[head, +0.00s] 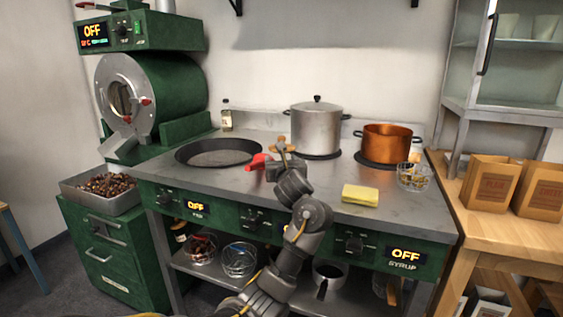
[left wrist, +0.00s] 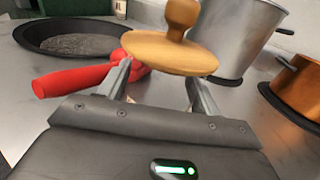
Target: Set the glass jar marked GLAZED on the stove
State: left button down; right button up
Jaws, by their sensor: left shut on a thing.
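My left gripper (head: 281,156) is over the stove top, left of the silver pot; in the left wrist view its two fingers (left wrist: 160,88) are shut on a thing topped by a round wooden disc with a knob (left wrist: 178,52). The wooden top also shows in the head view (head: 279,147). I cannot tell whether a glass jar is beneath it, and no GLAZED marking is readable. The stove (head: 325,206) has a grey metal top and green front panels with OFF displays. My right gripper is not in view.
A red-handled thing (left wrist: 75,77) lies beside the gripper. A black pan (head: 218,152), silver pot (head: 316,130) and copper pot (head: 384,144) stand behind. A yellow sponge (head: 360,195) and wire basket (head: 414,178) are at right. The front middle of the top has some bare room.

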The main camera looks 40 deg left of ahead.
pick_arm(q)
jog(key=shift+f, duration=0.1)
jog(key=shift+c, duration=1.5)
grip_release()
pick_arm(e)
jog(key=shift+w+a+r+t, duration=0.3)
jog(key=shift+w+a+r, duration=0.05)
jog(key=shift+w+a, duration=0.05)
pick_arm(q)
jog(key=shift+r, duration=0.25)
jog(key=p+v, duration=0.1)
jog(key=v, duration=1.1)
jog(key=shift+f, duration=0.1)
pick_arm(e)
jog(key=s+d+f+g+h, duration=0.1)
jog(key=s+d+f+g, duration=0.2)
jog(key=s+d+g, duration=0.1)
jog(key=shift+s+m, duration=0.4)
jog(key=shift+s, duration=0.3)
